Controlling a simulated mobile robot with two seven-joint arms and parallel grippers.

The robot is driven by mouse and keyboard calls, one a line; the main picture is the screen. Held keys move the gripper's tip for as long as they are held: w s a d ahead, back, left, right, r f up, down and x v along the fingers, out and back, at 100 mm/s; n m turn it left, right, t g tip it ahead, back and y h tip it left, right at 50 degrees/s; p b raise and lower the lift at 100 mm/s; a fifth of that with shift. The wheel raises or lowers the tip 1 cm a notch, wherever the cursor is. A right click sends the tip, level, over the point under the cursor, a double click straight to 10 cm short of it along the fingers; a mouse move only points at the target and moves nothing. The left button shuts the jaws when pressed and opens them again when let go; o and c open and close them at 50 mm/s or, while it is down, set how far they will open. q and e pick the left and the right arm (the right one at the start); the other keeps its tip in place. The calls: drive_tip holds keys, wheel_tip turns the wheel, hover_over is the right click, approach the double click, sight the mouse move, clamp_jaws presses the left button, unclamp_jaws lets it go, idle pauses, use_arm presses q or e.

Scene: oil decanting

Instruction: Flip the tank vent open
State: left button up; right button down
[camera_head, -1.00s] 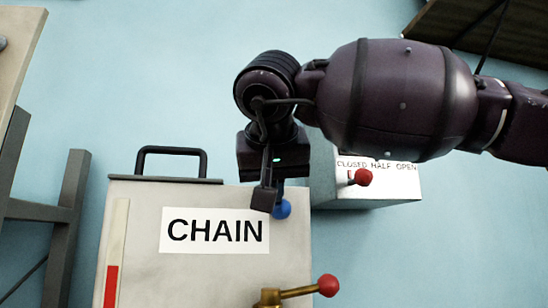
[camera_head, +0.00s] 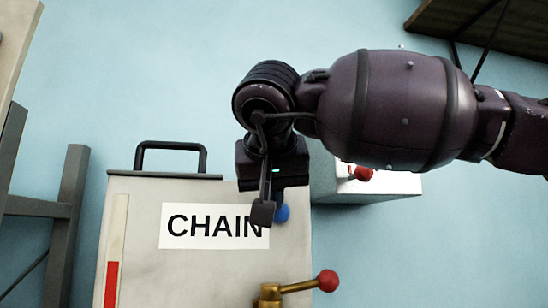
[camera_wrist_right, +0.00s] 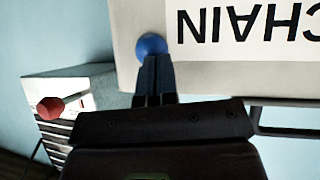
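The tank (camera_head: 200,270) is a pale box with a CHAIN label (camera_head: 190,226). A small blue ball knob (camera_head: 283,213) shows at its upper right, partly behind my right gripper (camera_head: 266,212). I take this knob for the vent's handle. In the right wrist view the blue knob (camera_wrist_right: 151,45) sits right at the fingertips of my right gripper (camera_wrist_right: 154,62). The fingers look closed together, with the knob beyond their tips rather than between them. They appear to touch it or nearly so. The knob's stem is hidden. My left gripper is not in view.
A white box with a red knob (camera_head: 363,173) is behind my right arm, to the right of the tank. A brass valve lever with a red ball (camera_head: 327,280) sticks out low on the tank. A black handle (camera_head: 170,146) stands on the tank's top left.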

drive_tip(key=a+p+v, duration=0.1)
drive_tip(key=v, duration=1.2)
drive_tip(key=shift+a+r, duration=0.2)
drive_tip(key=shift+r, duration=0.4)
